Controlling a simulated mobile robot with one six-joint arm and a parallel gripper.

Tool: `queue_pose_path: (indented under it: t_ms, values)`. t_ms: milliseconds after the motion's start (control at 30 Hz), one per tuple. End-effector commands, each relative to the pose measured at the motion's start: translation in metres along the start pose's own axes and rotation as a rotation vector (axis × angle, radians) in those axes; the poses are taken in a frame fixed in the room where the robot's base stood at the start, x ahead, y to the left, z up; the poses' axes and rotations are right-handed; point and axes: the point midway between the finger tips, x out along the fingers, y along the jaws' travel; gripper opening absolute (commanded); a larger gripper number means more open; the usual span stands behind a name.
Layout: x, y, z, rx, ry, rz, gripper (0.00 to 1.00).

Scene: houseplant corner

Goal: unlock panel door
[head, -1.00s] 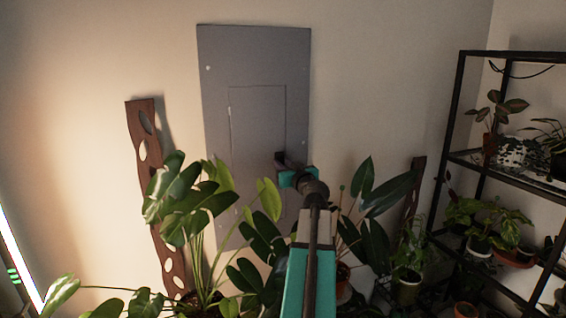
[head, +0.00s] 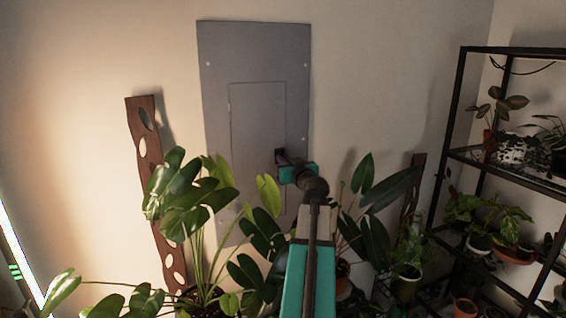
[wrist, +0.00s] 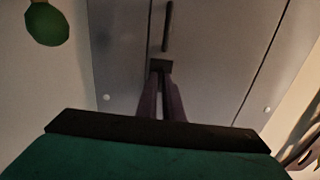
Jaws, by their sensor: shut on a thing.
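The grey panel (head: 216,120) is fixed to the wall, and its panel door (head: 258,115) lies flush, with a thin outline around it. My gripper (head: 282,157) is at the right part of the door, below mid-height. In the wrist view my gripper (wrist: 160,82) has its two fingers close together, with a small dark block at their tips against the grey surface. This looks like the door's latch, but its shape is mostly hidden. A dark narrow bar or slot (wrist: 167,26) shows on the grey surface just beyond the fingertips.
A large leafy plant (head: 185,195) stands in front of the panel's lower left, and another (head: 372,205) is right of my arm. A brown perforated plank (head: 150,170) leans on the wall at left. A black shelf (head: 478,130) with potted plants stands at right.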

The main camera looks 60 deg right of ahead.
Motion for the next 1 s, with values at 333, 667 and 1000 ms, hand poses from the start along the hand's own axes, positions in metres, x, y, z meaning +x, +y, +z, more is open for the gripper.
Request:
queue_pose_path:
  t_ms: [333, 667, 1000]
  values:
    - [0.0011, -0.0009, 0.0015, 0.128, 0.001, -0.003, 0.0]
    - [0.0011, -0.0006, 0.0011, 0.352, 0.002, -0.002, 0.0]
    - [0.0009, -0.0007, -0.0003, 0.615, 0.002, -0.002, 0.0]
